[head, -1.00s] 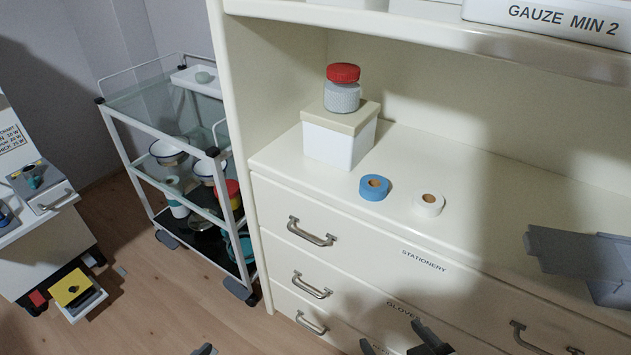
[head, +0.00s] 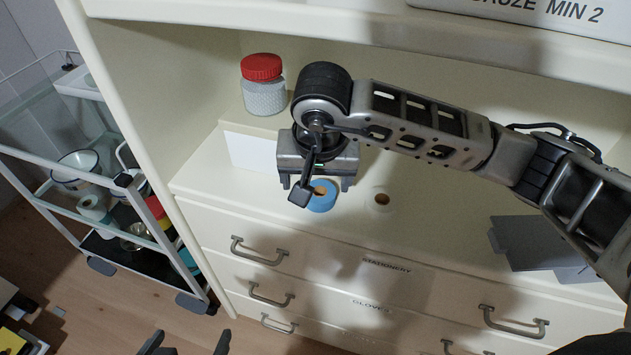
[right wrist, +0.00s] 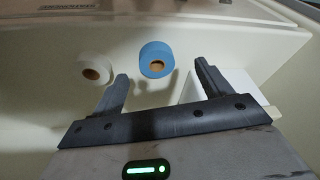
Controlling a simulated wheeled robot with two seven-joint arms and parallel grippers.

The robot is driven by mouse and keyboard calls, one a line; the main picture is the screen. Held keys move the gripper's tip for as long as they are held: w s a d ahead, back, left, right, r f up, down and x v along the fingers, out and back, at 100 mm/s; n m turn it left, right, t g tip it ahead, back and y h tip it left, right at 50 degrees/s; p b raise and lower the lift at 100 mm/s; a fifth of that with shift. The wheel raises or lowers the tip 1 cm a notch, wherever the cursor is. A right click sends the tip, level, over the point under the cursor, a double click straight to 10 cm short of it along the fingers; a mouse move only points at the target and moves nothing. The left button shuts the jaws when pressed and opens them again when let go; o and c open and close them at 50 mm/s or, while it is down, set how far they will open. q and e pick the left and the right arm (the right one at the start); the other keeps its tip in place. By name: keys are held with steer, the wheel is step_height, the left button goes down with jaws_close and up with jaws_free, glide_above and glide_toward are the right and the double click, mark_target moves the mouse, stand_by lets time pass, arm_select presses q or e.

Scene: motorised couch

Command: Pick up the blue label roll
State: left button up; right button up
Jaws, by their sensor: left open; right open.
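The blue label roll (head: 322,201) sits on the cabinet's counter, partly hidden by my right gripper in the head view. In the right wrist view the roll (right wrist: 154,55) shows its brown core and lies just ahead of the space between the fingertips. My right gripper (head: 315,184) is open, above and close to the roll; its open fingers also show in the right wrist view (right wrist: 161,70). Nothing is between them that I can make out as held. My left gripper (head: 188,343) is open and empty, low at the bottom edge, in front of the drawers.
A white roll (head: 380,199) lies right of the blue one. A white box (head: 247,152) and a red-lidded jar (head: 263,86) stand to the left. A grey angular object (head: 540,245) is at the right. A shelf overhangs the counter.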

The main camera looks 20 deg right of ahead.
mark_target(320, 190)
steer(key=shift+h, duration=0.3)
steer(key=x, duration=0.4)
steer(key=w+d+p+x, duration=0.1)
steer(key=x, duration=0.2)
steer(key=shift+w+r, duration=0.1)
steer(key=c, duration=1.1)
